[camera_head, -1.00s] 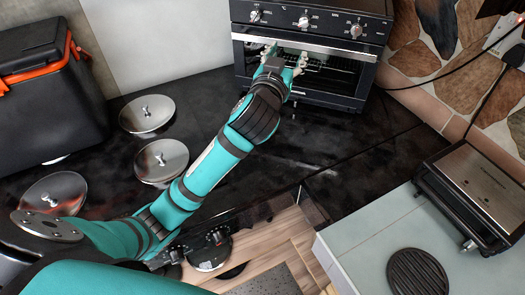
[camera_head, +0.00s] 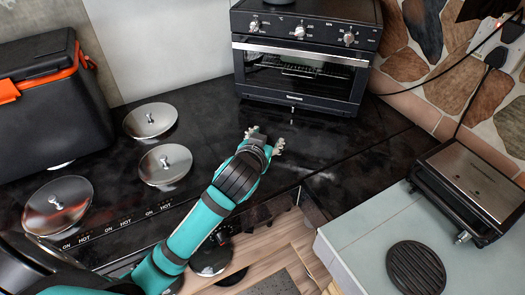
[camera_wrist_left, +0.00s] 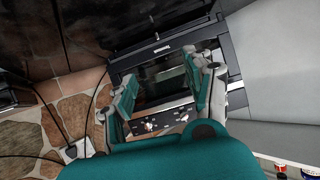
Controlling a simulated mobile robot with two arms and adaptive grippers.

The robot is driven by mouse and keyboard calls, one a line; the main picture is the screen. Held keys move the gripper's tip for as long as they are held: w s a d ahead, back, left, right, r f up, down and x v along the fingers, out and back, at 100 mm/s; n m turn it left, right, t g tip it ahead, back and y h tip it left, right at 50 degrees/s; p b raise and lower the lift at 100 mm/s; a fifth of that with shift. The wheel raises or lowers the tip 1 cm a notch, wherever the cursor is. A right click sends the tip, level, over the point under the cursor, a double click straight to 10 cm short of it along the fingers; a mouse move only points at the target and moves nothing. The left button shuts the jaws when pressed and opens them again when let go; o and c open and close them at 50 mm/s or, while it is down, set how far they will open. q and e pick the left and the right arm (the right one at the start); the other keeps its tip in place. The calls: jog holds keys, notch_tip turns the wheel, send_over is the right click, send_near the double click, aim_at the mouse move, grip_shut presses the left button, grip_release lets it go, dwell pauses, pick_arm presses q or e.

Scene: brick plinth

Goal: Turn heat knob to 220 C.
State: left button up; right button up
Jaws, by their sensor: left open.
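The black toaster oven (camera_head: 300,90) stands at the back of the dark counter, its glass door closed. Three silver knobs, the left one (camera_head: 254,25), the middle one (camera_head: 299,31) and the right one (camera_head: 349,38), sit along its top front panel. A °C mark shows between the left and middle knobs; the dial numbers are too small to read. My left gripper (camera_head: 266,139) is open and empty over the counter in front of the oven, clear of the knobs. In the left wrist view the oven (camera_wrist_left: 150,52) shows beyond my spread fingers (camera_wrist_left: 160,80). My right gripper is not in view.
Several round metal lids (camera_head: 149,120) lie at left beside a black cooler box (camera_head: 50,105) with orange trim. A contact grill (camera_head: 475,185) stands at right, with a black ribbed disc (camera_head: 416,270) near it. Dark counter (camera_head: 335,145) is free before the oven.

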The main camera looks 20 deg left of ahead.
pick_arm(q)
jog(key=shift+s+f+g, duration=0.3)
jog(key=shift+s+f, duration=0.35)
jog(key=shift+f, duration=0.1)
jog(key=s+f+m+g+h, duration=0.1)
jog(key=s+f+g, duration=0.3)
jog(key=s, duration=0.5)
jog(key=s+f+m+g, duration=0.1)
jog(key=s+f+g, duration=0.1)
jog(key=s+f, duration=0.6)
jog(key=s+f+m+g+h, duration=0.1)
jog(key=s+f+g, duration=0.25)
jog(key=s, duration=0.65)
notch_tip(320, 180, down, 26)
jog(key=s, duration=0.2)
jog(key=s+a+f+g, duration=0.2)
jog(key=s+f, duration=1.4)
jog(key=shift+s+a, duration=0.25)
jog(key=shift+f, duration=0.1)
